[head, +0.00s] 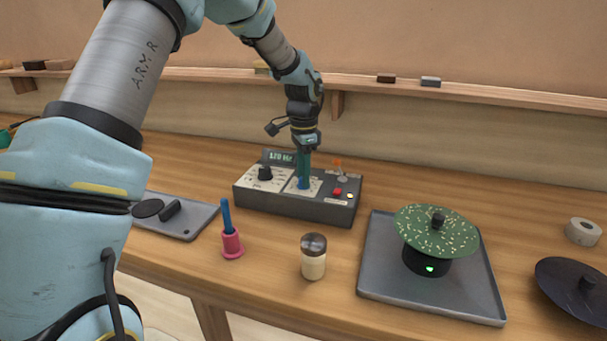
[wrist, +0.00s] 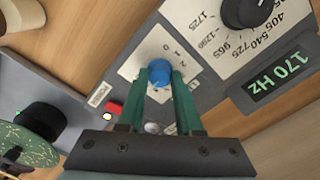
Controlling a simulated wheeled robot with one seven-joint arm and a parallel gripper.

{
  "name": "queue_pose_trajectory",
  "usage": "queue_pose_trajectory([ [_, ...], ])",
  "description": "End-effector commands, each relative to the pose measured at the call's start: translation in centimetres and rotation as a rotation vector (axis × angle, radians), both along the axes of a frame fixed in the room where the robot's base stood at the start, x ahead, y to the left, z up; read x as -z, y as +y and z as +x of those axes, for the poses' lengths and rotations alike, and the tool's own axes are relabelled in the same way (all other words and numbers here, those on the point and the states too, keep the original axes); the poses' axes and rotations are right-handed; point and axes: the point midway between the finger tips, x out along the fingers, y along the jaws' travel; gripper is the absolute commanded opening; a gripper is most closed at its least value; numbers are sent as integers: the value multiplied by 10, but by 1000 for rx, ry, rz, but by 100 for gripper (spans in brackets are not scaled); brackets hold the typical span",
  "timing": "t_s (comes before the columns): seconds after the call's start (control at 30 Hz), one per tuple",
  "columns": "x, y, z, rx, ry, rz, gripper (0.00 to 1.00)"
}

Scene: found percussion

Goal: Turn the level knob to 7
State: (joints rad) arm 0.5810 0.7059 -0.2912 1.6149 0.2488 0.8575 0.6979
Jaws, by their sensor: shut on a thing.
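The level knob (wrist: 159,71) is blue and round, on a white scale panel of the grey control box (head: 290,209). My gripper (wrist: 160,78) points down at the box with its green fingers shut on the knob, one on each side. In the head view, my gripper (head: 303,184) stands over the right half of the box and mostly hides the knob. In the wrist view, the figures 0, 1 and 2 show beside the knob. The other figures are hidden or unclear, and I cannot read the knob's setting.
A black knob (head: 265,174) and a display (wrist: 281,77) reading 170 Hz are beside it. A red button (head: 337,191) is on the other side.

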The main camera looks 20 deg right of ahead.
Motion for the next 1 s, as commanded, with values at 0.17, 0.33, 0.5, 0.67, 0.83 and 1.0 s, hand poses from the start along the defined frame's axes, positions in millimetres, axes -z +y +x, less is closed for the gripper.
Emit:
queue_pose_trajectory([
  [0.17, 0, 0, 0, -1, -1, 0, 0],
  [0.33, 0, 0, 0, -1, -1, 0, 49],
  [0.5, 0, 0, 0, -2, 0, 0, 64],
  [0.67, 0, 0, 0, -2, 0, 0, 64],
  [0.83, -7, -1, 1, -2, -3, -2, 64],
  [1.0, -34, -1, 1, -2, -5, -4, 64],
])
